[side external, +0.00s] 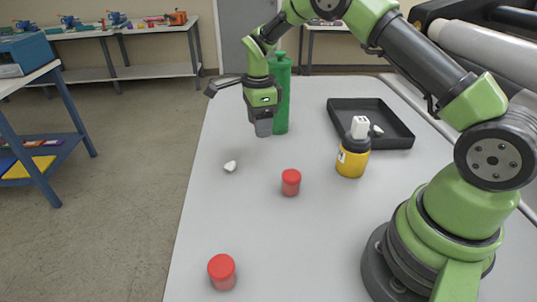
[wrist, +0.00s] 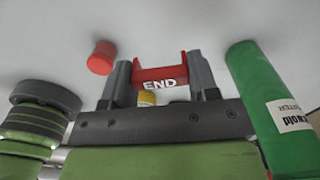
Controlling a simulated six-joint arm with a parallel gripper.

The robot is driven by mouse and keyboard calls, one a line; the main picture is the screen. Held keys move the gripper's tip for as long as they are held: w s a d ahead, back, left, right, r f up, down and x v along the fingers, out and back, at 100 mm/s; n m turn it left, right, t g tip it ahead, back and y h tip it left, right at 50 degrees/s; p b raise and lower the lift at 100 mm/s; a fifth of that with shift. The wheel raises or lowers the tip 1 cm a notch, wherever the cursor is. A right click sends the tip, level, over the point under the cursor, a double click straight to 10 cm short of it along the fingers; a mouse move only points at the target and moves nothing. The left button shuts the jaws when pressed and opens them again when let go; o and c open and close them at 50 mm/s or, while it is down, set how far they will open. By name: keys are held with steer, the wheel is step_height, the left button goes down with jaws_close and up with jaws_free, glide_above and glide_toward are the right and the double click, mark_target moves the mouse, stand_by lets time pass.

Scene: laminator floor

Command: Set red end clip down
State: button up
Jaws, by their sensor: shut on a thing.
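In the side external view my gripper (side external: 263,127) points down over the far part of the grey table, in front of and left of a green bottle. The clip cannot be made out there. I cannot tell how far the fingertips are from the table.
The green bottle (side external: 282,105) stands close to my gripper. A black tray (side external: 398,142), a yellow dark-topped bottle (side external: 352,160) and red cylinders (side external: 291,182) (side external: 222,271) are on the table (side external: 250,225). A small white lump (side external: 230,166) lies left.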

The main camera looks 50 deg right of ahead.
steer(key=w+d+m, duration=0.1)
steer(key=d+m, duration=0.1)
steer(key=d, duration=0.2)
glide_above(268, 154)
steer(key=shift+m, duration=0.3)
step_height(268, 154, down, 5)
steer(key=shift+f, duration=2.35)
steer(key=shift+f, duration=0.1)
steer(key=o, duration=0.9)
